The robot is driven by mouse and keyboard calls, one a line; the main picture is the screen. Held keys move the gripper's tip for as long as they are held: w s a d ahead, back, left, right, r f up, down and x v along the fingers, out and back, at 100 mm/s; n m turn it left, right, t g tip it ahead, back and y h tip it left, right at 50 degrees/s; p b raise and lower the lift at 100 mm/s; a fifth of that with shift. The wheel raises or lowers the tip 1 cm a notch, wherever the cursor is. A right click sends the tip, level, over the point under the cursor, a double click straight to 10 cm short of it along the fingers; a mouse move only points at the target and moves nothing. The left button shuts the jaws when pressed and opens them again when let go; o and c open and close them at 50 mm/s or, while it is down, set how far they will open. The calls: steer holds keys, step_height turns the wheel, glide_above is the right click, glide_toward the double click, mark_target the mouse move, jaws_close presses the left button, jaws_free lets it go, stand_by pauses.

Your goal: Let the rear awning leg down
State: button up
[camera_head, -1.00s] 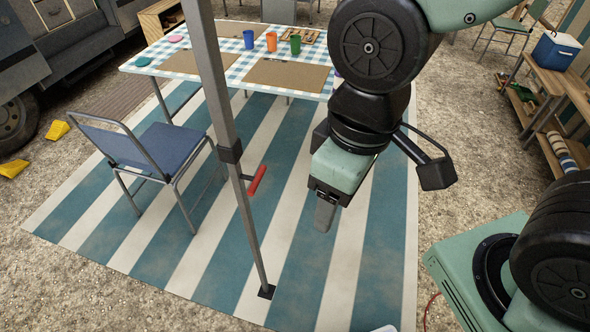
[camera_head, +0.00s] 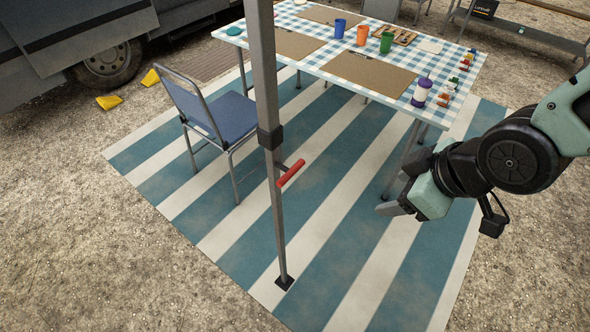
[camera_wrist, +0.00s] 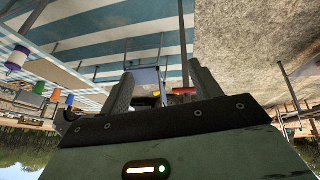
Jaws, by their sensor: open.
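The awning leg (camera_head: 265,90) is a grey metal post, upright, with its foot (camera_head: 284,282) on the striped mat. A dark collar (camera_head: 270,137) sits partway up it, and a red-gripped handle (camera_head: 291,173) sticks out to the right just below. My gripper (camera_head: 386,209) is to the right of the leg, empty and well apart from it. In the wrist view, which is upside down, the two fingers (camera_wrist: 161,88) stand apart, with the red handle (camera_wrist: 184,91) small and farther off beyond them. The leg (camera_wrist: 184,45) also shows there. Its top is out of view.
A table (camera_head: 455,95) with a checked cloth, cups and boards stands behind the leg. A blue folding chair (camera_head: 225,112) is left of the leg. The striped mat (camera_head: 330,215) is clear between leg and gripper. Yellow chocks (camera_head: 109,102) lie near the van wheel.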

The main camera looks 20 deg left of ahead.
steer(key=w+a+f+n+t+y+b, duration=0.1)
steer(key=w+a+f+n+y, duration=0.1)
steer(key=a+f+n+y, duration=0.3)
steer(key=n+t+y+b, duration=0.1)
steer(key=t+y+b, duration=0.4)
steer(key=b, duration=1.2)
glide_toward(286, 168)
steer(key=w+f+g+y, duration=0.2)
steer(key=shift+g, duration=0.3)
steer(key=p+x, duration=0.1)
steer(key=x, duration=0.4)
steer(key=r+p+x, duration=0.1)
steer(key=x, duration=0.1)
steer(key=shift+w+a+p, duration=0.1)
steer(key=shift+a+p, duration=0.2)
steer(key=shift+p, duration=0.05)
steer(key=shift+w+a+f, duration=0.15)
steer(key=shift+w+a, duration=0.1)
steer(key=shift+a, duration=0.35)
